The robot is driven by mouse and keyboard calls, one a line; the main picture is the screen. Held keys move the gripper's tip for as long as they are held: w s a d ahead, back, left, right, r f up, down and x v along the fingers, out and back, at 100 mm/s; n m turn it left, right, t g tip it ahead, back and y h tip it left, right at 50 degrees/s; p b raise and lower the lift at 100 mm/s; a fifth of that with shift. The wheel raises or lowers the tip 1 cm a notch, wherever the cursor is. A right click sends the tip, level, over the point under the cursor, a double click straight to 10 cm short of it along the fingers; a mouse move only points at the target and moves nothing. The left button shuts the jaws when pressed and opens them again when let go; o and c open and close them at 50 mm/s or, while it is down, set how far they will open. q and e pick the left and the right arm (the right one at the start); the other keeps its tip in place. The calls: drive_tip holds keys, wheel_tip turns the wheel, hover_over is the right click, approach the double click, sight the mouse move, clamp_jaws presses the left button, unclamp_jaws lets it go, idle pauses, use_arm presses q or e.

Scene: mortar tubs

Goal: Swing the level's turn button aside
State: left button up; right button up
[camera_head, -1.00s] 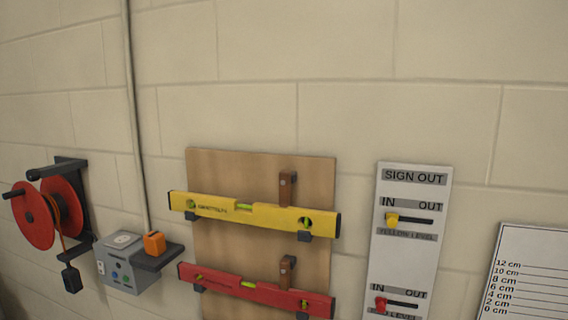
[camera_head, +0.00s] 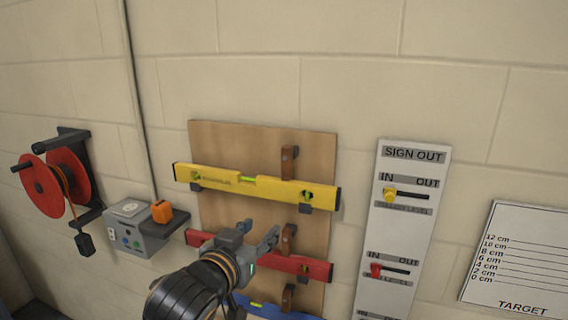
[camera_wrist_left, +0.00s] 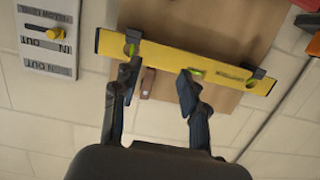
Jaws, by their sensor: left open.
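A yellow level (camera_head: 255,187) hangs on a wooden board, with a brown turn button (camera_head: 289,162) upright at its upper edge, right of its middle. A red level (camera_head: 310,266) hangs below with its own brown turn button (camera_head: 289,238), and a blue level (camera_head: 262,307) is lower still. My left gripper (camera_head: 260,230) is open and empty in front of the board, hiding part of the red level. In the left wrist view, upside down, the open left gripper (camera_wrist_left: 160,72) faces the yellow level (camera_wrist_left: 185,66). A brown turn button (camera_wrist_left: 147,83) shows between its fingers, nearer the left one.
A sign-out panel (camera_head: 405,225) with yellow and red sliders is right of the board. A target chart (camera_head: 520,260) is farther right. On the left are a red cable reel (camera_head: 50,185), a grey control box (camera_head: 135,230) and an orange block (camera_head: 162,211) on a shelf.

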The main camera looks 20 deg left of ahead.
use_arm(q)
drive_tip(key=t, duration=0.2)
approach(285, 162)
drive_tip(key=s, duration=0.5)
drive_tip(key=w+p, duration=0.5)
drive_tip(key=w, duration=0.8)
drive_tip(key=shift+w+d+f, duration=0.1)
drive_tip(key=shift+w, duration=0.45)
clamp_jaws()
